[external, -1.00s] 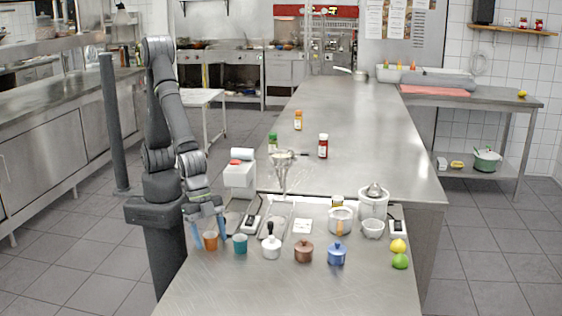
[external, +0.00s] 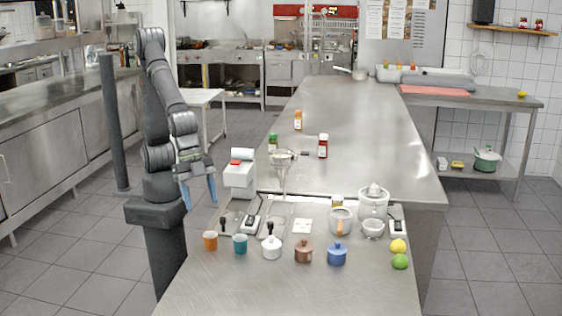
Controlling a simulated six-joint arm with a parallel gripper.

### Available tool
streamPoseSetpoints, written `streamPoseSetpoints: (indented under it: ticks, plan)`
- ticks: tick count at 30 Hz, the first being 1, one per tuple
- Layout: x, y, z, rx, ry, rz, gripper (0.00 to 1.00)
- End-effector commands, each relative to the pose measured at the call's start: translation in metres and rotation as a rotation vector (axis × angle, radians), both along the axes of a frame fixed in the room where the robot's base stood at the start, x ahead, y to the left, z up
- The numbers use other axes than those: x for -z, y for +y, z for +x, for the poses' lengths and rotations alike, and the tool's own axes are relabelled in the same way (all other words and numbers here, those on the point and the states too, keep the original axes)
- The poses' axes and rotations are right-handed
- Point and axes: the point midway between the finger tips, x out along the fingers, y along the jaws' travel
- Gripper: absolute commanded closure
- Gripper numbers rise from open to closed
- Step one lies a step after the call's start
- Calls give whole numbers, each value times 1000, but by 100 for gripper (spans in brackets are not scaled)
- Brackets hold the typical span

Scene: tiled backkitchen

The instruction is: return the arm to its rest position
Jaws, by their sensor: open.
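My gripper (external: 199,191) hangs at the left side of the steel table (external: 290,285), with its blue fingers pointing down. It is open and nothing shows between the fingers. It is above and to the left of the orange cup (external: 210,241), clear of it. My arm is folded up over its base, with the elbow high. The orange cup stands upright on the table beside a teal cup (external: 240,244).
A white dispenser (external: 240,178) stands close to the right of my gripper. A white pot (external: 271,247), a brown pot (external: 304,251), a blue pot (external: 337,254), a juicer (external: 373,203), a lemon (external: 398,245) and a lime (external: 400,261) are farther right. The table's front is clear.

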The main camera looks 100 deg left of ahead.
Motion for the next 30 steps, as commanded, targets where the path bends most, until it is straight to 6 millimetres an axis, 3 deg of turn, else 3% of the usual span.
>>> streamPoseSetpoints:
  ticks: [6,17,23,30]
  plan:
    - [-9,3,-3,0,0,0,39]
    - [-7,2,-2,0,1,1,39]
    - [11,-3,3,0,2,3,39]
    - [47,-13,13,0,3,4,39]
